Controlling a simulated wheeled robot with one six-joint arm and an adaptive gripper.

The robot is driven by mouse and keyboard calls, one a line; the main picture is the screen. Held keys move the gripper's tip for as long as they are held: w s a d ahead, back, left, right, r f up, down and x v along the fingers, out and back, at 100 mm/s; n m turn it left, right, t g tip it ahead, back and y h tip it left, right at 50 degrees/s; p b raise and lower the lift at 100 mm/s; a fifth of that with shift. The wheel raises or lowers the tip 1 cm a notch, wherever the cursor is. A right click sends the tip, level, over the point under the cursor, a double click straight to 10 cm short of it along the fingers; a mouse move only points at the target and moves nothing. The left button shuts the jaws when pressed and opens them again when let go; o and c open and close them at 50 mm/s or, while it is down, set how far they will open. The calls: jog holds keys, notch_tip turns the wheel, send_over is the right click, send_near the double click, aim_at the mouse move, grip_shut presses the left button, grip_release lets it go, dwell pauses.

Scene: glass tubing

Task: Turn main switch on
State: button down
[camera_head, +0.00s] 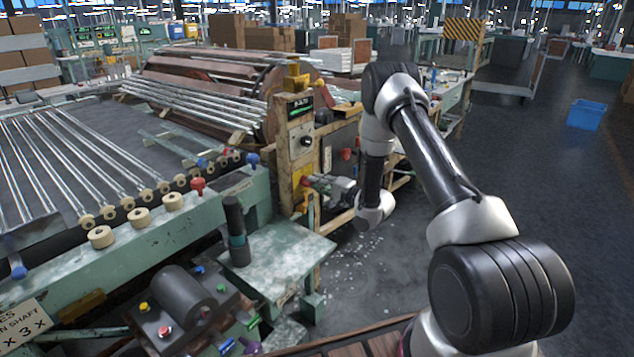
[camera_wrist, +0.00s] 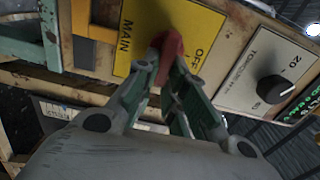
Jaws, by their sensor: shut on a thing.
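The main switch is a red handle (camera_wrist: 170,46) on a yellow plate (camera_wrist: 130,40) marked MAIN and OFF in the wrist view. In the head view the yellow plate (camera_head: 299,177) is low on the front of the beige control post. My gripper (camera_wrist: 172,68) is shut on the red handle, with a green-grey finger on either side of it. In the head view my gripper (camera_head: 314,183) reaches the plate from the right. The fingers hide part of the handle, so its exact angle is hard to tell.
A black dial (camera_wrist: 272,88) sits on a pale plate right of the switch, beside a green-lit display. A green side table (camera_head: 275,255) with a dark upright cylinder (camera_head: 236,232) stands left of my arm. Glass tubes (camera_head: 60,160) lie at the left.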

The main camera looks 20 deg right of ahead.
jog(key=shift+f, duration=0.1)
jog(key=shift+d, duration=0.1)
dwell(0.3)
jog(key=c, duration=1.5)
grip_release()
jog(key=shift+s, duration=0.1)
jog(key=v, duration=1.2)
